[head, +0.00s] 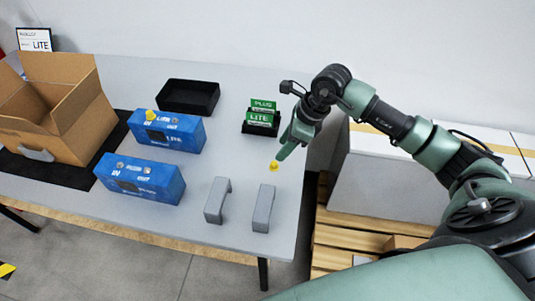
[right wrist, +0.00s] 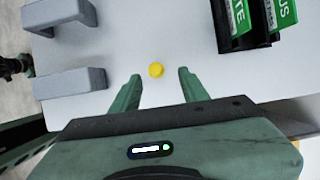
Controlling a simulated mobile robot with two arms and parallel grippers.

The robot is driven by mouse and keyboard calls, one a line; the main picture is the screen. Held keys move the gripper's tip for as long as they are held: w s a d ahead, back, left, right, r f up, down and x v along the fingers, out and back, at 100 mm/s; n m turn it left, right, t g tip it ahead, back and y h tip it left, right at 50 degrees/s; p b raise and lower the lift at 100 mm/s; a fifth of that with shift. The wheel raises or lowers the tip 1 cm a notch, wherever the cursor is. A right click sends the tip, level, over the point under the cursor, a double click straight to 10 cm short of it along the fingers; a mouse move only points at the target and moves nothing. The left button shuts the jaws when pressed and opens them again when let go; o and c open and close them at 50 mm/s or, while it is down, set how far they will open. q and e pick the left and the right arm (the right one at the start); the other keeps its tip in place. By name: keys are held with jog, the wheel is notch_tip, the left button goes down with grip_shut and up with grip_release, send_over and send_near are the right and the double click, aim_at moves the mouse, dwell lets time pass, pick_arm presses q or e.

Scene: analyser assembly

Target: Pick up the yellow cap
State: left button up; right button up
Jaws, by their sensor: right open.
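A small yellow cap (head: 274,165) lies on the grey table near its right edge. In the right wrist view the yellow cap (right wrist: 156,70) shows ahead of my right gripper (right wrist: 160,82), roughly midway between the two green fingers. The fingers are apart and nothing is between them; the cap sits a little beyond the fingertips. In the head view my right gripper (head: 283,150) points down just above the cap. Another yellow cap (head: 151,115) is on top of the rear blue analyser box (head: 170,133). My left gripper is in neither view.
A front blue box (head: 140,180) and two grey handles (head: 217,201) (head: 264,209) stand on the table (head: 235,165). A black holder with green cards (head: 262,116) is close behind the gripper. A black tray (head: 188,97) and an open cardboard box (head: 60,110) are farther left.

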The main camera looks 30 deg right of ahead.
aim_at(275, 163)
jog(key=shift+s+a+f+p, duration=0.25)
jog(key=shift+a+f+p, duration=0.05)
jog(key=shift+f, duration=0.3)
jog(key=shift+s+a+f+p, duration=0.2)
jog(key=shift+a+f+p, duration=0.05)
jog(key=shift+f, duration=0.3)
jog(key=x, duration=0.3)
jog(key=shift+w+d+p, duration=0.15)
jog(key=shift+w+p, duration=0.05)
jog(key=shift+p, duration=0.2)
jog(key=shift+w+f, duration=0.1)
jog(key=shift+f, duration=0.5)
jog(key=c, duration=0.8)
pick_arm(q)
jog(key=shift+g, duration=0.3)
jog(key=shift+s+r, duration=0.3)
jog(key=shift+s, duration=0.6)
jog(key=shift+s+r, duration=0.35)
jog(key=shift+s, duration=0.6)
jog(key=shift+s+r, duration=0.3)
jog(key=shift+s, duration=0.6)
pick_arm(e)
grip_shut()
